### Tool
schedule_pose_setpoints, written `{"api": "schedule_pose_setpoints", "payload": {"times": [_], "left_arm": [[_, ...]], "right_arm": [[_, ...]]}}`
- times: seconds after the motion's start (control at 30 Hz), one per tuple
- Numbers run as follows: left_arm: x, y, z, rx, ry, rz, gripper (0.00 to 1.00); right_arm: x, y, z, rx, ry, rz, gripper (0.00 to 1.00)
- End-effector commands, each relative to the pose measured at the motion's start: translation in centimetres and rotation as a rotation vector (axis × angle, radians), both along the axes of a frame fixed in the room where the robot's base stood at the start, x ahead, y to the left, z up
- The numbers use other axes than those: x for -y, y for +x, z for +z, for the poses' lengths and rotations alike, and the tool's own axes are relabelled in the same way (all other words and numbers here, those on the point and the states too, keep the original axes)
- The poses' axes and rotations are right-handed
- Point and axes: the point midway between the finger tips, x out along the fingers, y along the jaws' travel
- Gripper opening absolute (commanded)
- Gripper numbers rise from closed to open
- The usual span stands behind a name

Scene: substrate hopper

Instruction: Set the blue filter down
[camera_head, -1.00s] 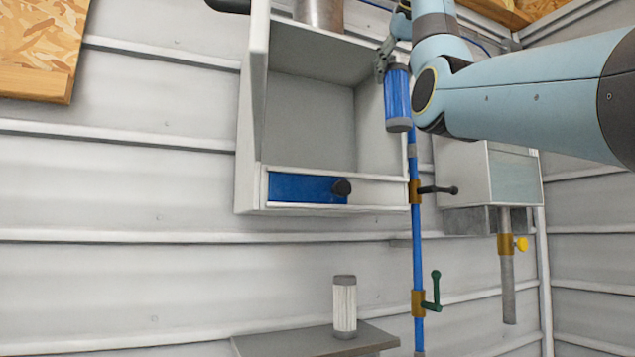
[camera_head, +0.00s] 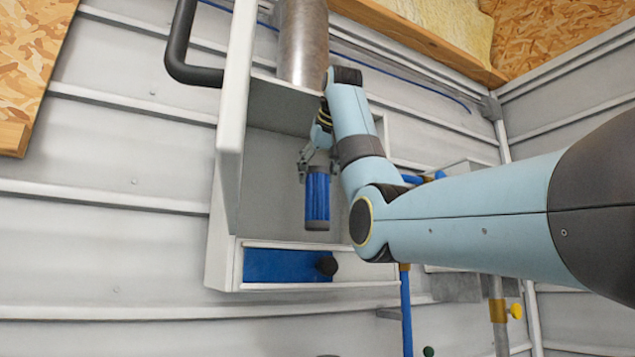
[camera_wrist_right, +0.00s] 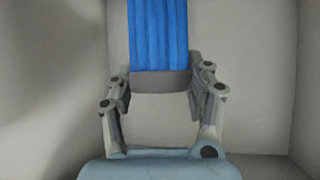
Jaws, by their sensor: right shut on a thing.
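The blue filter (camera_head: 317,198) is a pleated blue cylinder with dark grey end caps. My right gripper (camera_head: 317,165) is shut on its upper end cap, and the filter hangs upright below it. It is in front of or inside the open grey hopper box (camera_head: 222,180); the exact depth is hard to tell. In the right wrist view the filter (camera_wrist_right: 158,35) sits between the two fingers of the gripper (camera_wrist_right: 160,85), with pale grey walls around it. My left gripper is not in view.
Below the box opening is a blue drawer front (camera_head: 287,266) with a black knob (camera_head: 327,265). A metal pipe (camera_head: 303,45) enters the box from above. A black handle (camera_head: 190,50) sticks out at left. A blue pipe (camera_head: 406,315) runs down at right.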

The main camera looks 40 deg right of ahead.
Motion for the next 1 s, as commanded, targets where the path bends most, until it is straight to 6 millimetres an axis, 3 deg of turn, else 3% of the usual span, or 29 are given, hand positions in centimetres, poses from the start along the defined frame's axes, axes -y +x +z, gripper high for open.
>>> {"api": "schedule_pose_setpoints", "payload": {"times": [0.2,0.63,0.67,0.83,1.0], "left_arm": [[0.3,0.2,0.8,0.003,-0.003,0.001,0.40],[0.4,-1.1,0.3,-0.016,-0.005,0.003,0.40],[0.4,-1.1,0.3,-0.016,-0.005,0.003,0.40],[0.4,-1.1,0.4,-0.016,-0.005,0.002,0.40],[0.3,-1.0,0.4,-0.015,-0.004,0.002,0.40]], "right_arm": [[0.1,0.0,-3.1,-0.003,-0.001,-0.001,0.00],[0.0,0.0,-3.9,-0.001,0.000,0.000,0.00],[0.0,0.0,-3.9,-0.002,0.001,0.000,0.54],[0.0,0.0,-3.8,-0.002,0.001,0.000,0.75],[0.0,0.0,-3.8,-0.002,0.000,0.001,0.75]]}}
